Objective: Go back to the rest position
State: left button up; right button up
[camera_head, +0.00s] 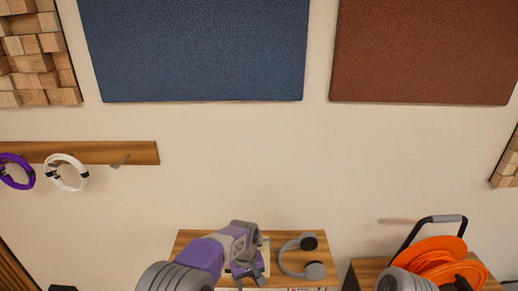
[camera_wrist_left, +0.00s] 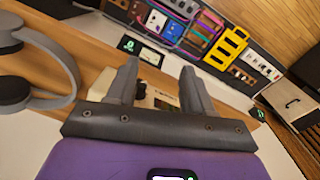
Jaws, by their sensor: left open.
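My left arm, purple and grey, comes in from the bottom of the head view and bends down over a wooden shelf top (camera_head: 195,240). My left gripper (camera_wrist_left: 160,66) is open in the left wrist view, its two grey fingers apart with nothing held. A cream-coloured device (camera_wrist_left: 162,99) shows behind and between the fingers; the gripper hides part of it. A grey rounded part of my right arm shows at the bottom right of the head view, but its gripper cannot be made out.
Grey headphones (camera_head: 290,258) lie on the wood right of my left arm. An orange cable reel (camera_head: 436,262) with a dark handle stands further right. Several pedals and a yellow item (camera_wrist_left: 226,48) stand ahead in the wrist view. A wall rail (camera_head: 110,152) holds cable coils.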

pick_arm(q)
jog(key=s+a+f+h+b, duration=0.15)
jog(key=s+f, duration=0.25)
jog(key=f, duration=0.4)
jog(key=s+a+f+b, duration=0.2)
jog(key=s+a+f, duration=0.15)
jog(key=f, duration=0.35)
jog(key=s+a+f+h+b, duration=0.15)
jog(key=s+f, duration=0.25)
jog(key=f, duration=0.4)
jog(key=s+f+b, duration=0.2)
jog(key=s+f, duration=0.2)
jog(key=s, duration=0.3)
jog(key=s+f+m+t+b, duration=0.1)
jog(key=s+f+b, duration=0.1)
jog(key=s+f, duration=0.2)
jog(key=s, duration=0.3)
jog(key=shift+h, duration=0.3)
pick_arm(e)
notch_tip(320, 180, down, 10)
jog(key=shift+s+r, duration=0.25)
jog(key=shift+s, duration=0.1)
